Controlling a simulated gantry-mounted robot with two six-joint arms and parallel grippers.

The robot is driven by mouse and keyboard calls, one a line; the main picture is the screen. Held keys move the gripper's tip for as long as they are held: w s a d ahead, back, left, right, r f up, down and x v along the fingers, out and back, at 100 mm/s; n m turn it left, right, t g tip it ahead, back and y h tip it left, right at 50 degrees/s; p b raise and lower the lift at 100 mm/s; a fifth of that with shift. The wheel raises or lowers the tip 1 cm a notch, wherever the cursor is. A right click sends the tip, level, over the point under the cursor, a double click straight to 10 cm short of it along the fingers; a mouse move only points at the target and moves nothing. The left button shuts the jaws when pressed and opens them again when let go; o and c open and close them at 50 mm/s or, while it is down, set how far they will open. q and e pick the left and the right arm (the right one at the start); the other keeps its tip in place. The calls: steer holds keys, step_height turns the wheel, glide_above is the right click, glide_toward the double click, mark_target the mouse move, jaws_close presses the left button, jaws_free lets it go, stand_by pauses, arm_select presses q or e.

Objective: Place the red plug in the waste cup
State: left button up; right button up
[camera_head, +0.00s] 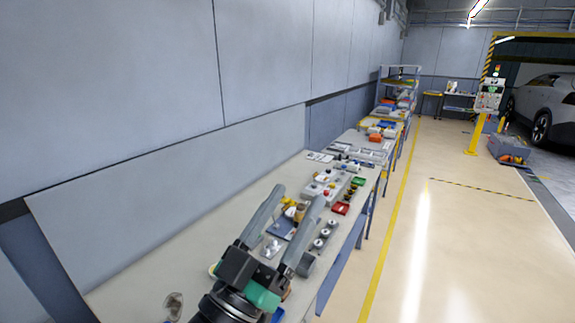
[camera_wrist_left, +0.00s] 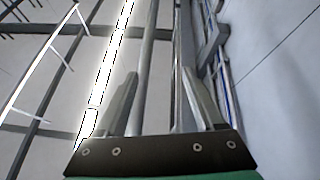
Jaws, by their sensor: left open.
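My left gripper (camera_head: 299,193) reaches in from the bottom of the head view over the near part of the long bench. Its two grey fingers are wide apart with nothing between them. In the left wrist view the fingers (camera_wrist_left: 161,72) are also apart and empty, pointing up toward the ceiling. A tiny red spot (camera_head: 327,192) shows on a grey block on the bench; I cannot tell whether it is the red plug. A dark grey cylinder (camera_head: 306,265) stands right of the gripper, partly hidden; I cannot tell whether it is the waste cup. My right gripper is not in view.
The bench (camera_head: 165,262) runs along the wall. A red tray (camera_head: 341,208) and a green tray (camera_head: 358,181) sit near its right edge. A grey holder with several round pieces (camera_head: 324,233) lies beside my gripper. The bench's left side is mostly clear.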

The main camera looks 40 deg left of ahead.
arm_select(q)
steer(key=s+d+r+m+t+h, duration=0.2)
steer(key=s+r, duration=0.1)
steer(key=r, duration=0.3)
steer(key=s+d+r+m+t+h, duration=0.1)
steer(key=s+d+r+h, duration=0.1)
steer(key=r, duration=0.5)
steer(key=shift+s+d+r+m+t+h, duration=0.2)
steer(key=shift+s+d+m+t+h, duration=0.2)
steer(key=shift+s+d, duration=0.1)
steer(key=shift+o, duration=0.3)
steer(key=shift+s+r+h, duration=0.15)
steer(key=shift+r+h, duration=0.1)
steer(key=shift+h, duration=0.05)
steer(key=shift+o, duration=0.3)
steer(key=shift+f, duration=0.1)
